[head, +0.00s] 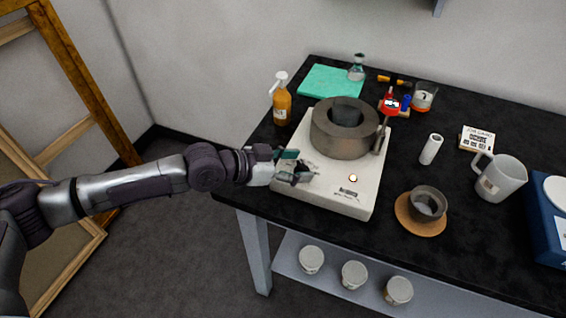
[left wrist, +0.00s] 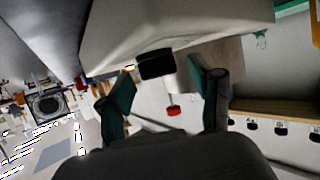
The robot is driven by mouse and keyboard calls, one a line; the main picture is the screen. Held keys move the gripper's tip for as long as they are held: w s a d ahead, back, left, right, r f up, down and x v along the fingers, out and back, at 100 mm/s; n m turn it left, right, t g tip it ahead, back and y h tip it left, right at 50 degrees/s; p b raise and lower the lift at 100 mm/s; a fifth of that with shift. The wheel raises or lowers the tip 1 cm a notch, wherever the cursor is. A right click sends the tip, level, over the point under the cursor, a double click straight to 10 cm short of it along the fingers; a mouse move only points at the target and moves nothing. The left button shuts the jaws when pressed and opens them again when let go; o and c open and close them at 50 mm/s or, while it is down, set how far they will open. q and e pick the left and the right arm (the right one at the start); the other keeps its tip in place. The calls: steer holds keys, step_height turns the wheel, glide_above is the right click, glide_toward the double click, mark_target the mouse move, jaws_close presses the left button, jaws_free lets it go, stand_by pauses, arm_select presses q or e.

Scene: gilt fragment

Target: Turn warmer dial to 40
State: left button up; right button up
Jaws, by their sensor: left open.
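The warmer (head: 325,190) is a white, flat-topped unit on the black table, with a dark ring-shaped pot (head: 345,144) on top. A small light (head: 353,178) shows on its top near the front. My left gripper (head: 303,165) is at the warmer's left side, open, with teal pads. In the left wrist view, the warmer's pale body (left wrist: 200,25) fills the top. A black dial (left wrist: 156,65) shows between the open fingers (left wrist: 162,72), with a gap on each side. I cannot read its setting. The dial is not clear in the head view. My right gripper is not in view.
An amber bottle (head: 281,104) stands behind the warmer near the left edge. A dark bowl (head: 429,202) on a cork mat and a white jug (head: 499,178) are to the right. A wooden frame (head: 70,60) leans at the left. Jars (head: 353,274) stand on the lower shelf.

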arm_select(q)
steer(key=v, duration=1.1)
steer(key=shift+s+a, duration=0.2)
steer(key=shift+r, duration=0.1)
